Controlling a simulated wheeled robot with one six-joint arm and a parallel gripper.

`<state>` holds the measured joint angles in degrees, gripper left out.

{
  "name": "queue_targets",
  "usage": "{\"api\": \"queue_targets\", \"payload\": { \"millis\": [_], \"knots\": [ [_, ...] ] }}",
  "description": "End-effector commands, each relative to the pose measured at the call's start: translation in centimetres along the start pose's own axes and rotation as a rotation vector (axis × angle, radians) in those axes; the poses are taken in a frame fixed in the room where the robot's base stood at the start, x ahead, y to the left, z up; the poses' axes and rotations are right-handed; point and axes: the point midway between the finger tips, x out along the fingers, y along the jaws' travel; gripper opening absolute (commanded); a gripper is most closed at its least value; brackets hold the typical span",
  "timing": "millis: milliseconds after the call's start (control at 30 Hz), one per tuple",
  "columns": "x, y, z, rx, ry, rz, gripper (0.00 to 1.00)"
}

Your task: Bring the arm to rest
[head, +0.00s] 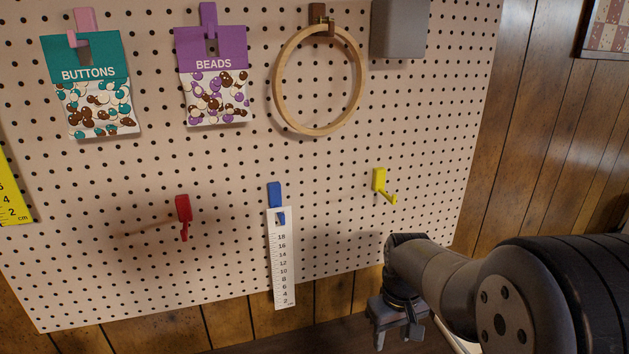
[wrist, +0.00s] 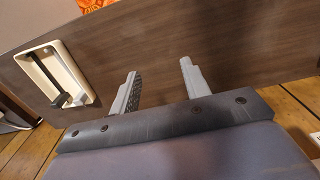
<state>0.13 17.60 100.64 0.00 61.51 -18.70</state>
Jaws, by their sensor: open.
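My arm comes in from the right in the head view. My gripper (head: 393,338) hangs pointing down at the bottom, just below the pegboard's lower right edge. In the wrist view my gripper (wrist: 159,85) shows its two grey fingers well apart with nothing between them. A brown wooden surface (wrist: 215,58) lies beyond the fingertips. I cannot tell whether the fingers touch it.
The pegboard (head: 330,180) holds a buttons packet (head: 102,108), a beads packet (head: 214,97), an embroidery hoop (head: 281,97) and a white ruler (head: 283,270). The red hook (head: 183,210) and yellow hook (head: 380,182) are empty.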

Motion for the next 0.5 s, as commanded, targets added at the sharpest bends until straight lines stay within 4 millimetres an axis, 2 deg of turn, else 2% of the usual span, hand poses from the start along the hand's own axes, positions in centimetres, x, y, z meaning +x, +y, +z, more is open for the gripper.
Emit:
{"api": "queue_targets", "payload": {
  "millis": [33, 300, 500],
  "knots": [
    [1.0, 0.0, 0.1, 0.0, -0.008, -0.003, 0.45],
    [4.5, -0.1, 0.2, 0.0, -0.008, -0.003, 0.45],
    [5.8, -0.1, 0.1, 0.0, -0.005, -0.002, 0.45]
  ]
}}
